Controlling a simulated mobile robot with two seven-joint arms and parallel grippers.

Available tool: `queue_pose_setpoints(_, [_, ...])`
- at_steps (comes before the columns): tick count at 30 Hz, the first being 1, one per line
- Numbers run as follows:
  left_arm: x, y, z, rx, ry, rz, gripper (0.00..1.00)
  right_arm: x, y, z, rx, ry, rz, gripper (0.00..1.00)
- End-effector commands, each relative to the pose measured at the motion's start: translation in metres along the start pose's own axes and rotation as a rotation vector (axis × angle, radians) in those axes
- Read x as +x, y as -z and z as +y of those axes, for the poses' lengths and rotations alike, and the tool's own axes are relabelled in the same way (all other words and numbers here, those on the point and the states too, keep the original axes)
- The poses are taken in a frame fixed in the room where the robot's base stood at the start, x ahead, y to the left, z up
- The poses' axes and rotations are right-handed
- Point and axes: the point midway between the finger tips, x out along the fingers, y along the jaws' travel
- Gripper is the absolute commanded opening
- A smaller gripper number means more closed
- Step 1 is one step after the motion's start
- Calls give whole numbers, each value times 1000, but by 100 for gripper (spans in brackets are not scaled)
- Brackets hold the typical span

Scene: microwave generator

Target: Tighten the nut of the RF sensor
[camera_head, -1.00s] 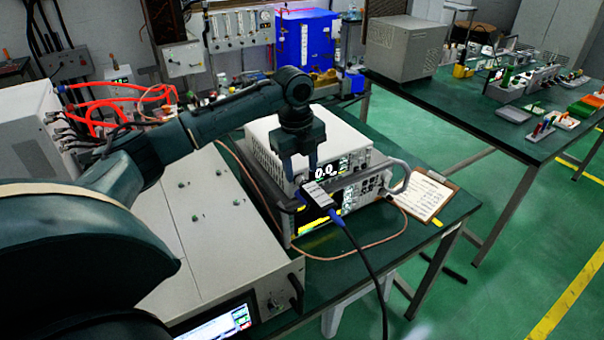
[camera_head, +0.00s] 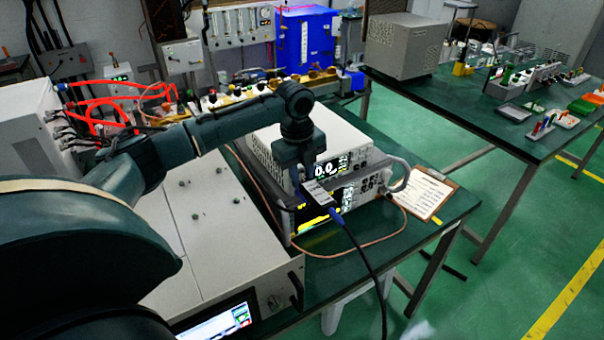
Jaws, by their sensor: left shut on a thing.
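The RF sensor (camera_head: 318,193) is a small grey-white box with a dark cable (camera_head: 358,246) leaving its lower end. It is in front of the stacked instruments (camera_head: 338,141), whose upper display reads 0.0. My left gripper (camera_head: 308,178) points down at the sensor's upper end, in front of the instruments' face. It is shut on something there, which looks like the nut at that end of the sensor. The nut itself is hidden by the fingers and too small to make out. My right gripper is not in view.
A large white generator (camera_head: 215,215) with a lit screen (camera_head: 220,325) stands at the left front. A copper-coloured cable (camera_head: 350,254) loops on the green bench. A clipboard (camera_head: 425,193) lies right of the instruments. Open floor separates this bench from another table (camera_head: 440,105).

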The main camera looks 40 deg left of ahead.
Motion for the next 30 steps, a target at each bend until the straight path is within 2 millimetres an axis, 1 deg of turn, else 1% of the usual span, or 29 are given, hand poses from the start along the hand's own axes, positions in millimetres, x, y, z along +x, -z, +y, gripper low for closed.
queue_pose_setpoints(1, [0,0,0,0,0,0,8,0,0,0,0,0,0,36])
queue_pose_setpoints(3, [0,0,0,0,0,0,2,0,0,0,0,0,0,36])
queue_pose_setpoints(4, [0,0,0,0,0,0,1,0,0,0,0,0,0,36])
queue_pose_setpoints(8, [0,0,0,0,-6,1,1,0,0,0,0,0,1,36])
queue_pose_setpoints(14, [-1,1,-3,0,-60,2,1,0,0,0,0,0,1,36])
queue_pose_setpoints(30, [1,1,-10,-1,-442,1,1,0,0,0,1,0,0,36])
